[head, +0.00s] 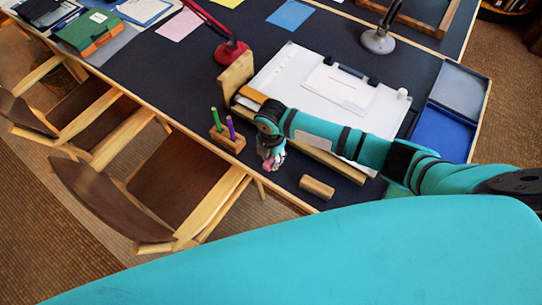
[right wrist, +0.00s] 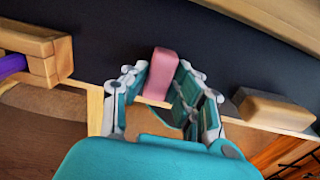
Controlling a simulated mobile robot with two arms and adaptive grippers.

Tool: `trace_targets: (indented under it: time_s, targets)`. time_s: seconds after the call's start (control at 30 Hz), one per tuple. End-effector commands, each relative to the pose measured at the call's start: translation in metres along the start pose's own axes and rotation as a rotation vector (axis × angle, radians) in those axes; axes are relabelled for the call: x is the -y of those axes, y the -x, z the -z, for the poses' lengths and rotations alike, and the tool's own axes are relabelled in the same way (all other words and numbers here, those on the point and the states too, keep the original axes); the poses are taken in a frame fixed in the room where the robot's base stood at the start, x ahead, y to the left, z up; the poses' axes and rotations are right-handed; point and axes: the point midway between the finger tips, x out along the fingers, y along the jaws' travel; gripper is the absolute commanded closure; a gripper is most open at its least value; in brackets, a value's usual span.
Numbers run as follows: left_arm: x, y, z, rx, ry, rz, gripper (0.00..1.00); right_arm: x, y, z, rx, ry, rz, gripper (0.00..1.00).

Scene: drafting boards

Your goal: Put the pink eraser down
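The pink eraser (right wrist: 162,74) stands between the two fingertips of my right gripper (right wrist: 163,78) in the right wrist view, with both fingers against its sides. In the head view the right gripper (head: 269,158) points down near the front edge of the dark desk (head: 185,80), and a bit of the pink eraser (head: 268,164) shows at its tips. I cannot tell whether the eraser touches the desk top. My left gripper is not in view.
A wooden pen holder (head: 227,138) with green and purple pens is left of the right gripper; a wooden block (head: 317,187) lies to its right. A drawing board (head: 290,75) with paper lies behind. A blue tray (head: 445,132) is at right. Chairs stand along the front edge.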

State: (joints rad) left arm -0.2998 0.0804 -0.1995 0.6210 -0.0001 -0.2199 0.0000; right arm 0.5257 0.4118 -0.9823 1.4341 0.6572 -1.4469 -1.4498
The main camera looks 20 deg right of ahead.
Motion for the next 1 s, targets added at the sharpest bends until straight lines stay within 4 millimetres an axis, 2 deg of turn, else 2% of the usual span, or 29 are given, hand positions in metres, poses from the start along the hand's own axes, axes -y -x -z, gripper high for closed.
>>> trace_targets:
  time_s: [0.03, 0.13, 0.17, 0.4, 0.53, 0.67, 1.0]
  targets:
    - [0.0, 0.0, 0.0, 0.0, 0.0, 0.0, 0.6, 0.0, 0.0, 0.0, 0.0, 0.0, 0.0, 0.66]
    - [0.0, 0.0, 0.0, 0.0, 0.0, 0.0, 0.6, 0.0, 0.0, 0.0, 0.0, 0.0, 0.0, 0.53]
    - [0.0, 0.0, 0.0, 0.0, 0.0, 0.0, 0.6, 0.0, 0.0, 0.0, 0.0, 0.0, 0.0, 0.52]
    - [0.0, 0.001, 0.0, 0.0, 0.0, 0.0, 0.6, 0.0, 0.001, 0.0, 0.0, 0.0, 0.0, 0.52]
    - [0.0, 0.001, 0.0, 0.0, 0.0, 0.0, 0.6, -0.001, 0.01, 0.0, 0.0, 0.0, -0.003, 0.52]
    - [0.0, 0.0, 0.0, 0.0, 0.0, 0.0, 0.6, -0.001, 0.032, -0.001, 0.001, 0.002, -0.004, 0.52]
    - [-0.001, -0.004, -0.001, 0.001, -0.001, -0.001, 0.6, -0.001, 0.101, 0.0, 0.0, 0.001, -0.003, 0.52]
